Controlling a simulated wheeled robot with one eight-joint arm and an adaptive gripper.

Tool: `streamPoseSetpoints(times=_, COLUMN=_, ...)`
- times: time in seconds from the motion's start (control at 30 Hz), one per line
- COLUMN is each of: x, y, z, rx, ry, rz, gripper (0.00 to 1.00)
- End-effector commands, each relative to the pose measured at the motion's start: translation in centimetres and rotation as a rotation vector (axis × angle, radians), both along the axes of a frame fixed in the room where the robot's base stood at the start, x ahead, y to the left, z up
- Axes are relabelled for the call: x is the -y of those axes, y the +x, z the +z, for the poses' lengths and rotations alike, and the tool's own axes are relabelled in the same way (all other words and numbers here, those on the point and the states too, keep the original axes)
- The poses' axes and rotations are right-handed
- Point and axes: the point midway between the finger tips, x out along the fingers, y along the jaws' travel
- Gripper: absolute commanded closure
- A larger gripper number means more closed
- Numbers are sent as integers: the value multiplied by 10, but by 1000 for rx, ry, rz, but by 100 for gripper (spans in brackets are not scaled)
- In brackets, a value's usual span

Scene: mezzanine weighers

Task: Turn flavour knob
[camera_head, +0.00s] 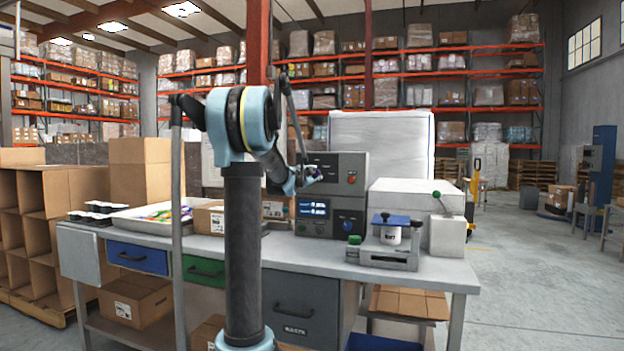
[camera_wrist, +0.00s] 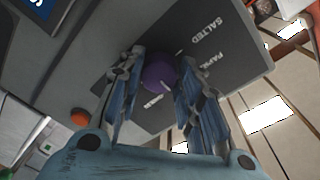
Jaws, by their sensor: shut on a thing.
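The flavour knob is a round purple knob (camera_wrist: 160,71) on a dark grey panel (camera_wrist: 235,60) with white lettering around it, including "SALTED". In the head view the panel is the upper face of a grey control box (camera_head: 345,163) on the bench, and the knob is hidden behind my gripper. My gripper (camera_head: 309,175) reaches the left part of this face. In the wrist view its two fingers (camera_wrist: 160,82) stand on either side of the knob, shut on it. The lettering appears tilted and partly covered by the fingers.
An orange button (camera_head: 351,179) sits right of my gripper. Below are a blue-lit display (camera_head: 312,208) and a dark blue knob (camera_head: 348,225). A white tray (camera_head: 130,222) and carton (camera_head: 208,219) stand left on the bench; a small clamp-like device (camera_head: 385,254) stands right.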

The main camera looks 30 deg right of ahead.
Motion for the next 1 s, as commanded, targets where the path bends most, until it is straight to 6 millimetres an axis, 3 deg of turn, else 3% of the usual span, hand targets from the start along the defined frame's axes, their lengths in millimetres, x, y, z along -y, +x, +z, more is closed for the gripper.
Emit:
streamPoseSetpoints(times=0.17, x=0, y=0, z=0, rx=-1, ry=-1, rz=0, gripper=91)
streamPoseSetpoints(times=0.2, x=0, y=0, z=0, rx=-1, ry=-1, rz=0, gripper=65)
streamPoseSetpoints(times=0.3, x=0, y=0, z=0, rx=-2, ry=-1, rz=0, gripper=47)
streamPoseSetpoints(times=0.73, x=-4, y=-3, z=0, rx=-2, ry=-1, rz=0, gripper=47)
streamPoseSetpoints(times=1.0, x=-32, y=-23, z=0, rx=-2, ry=-2, rz=1, gripper=47)
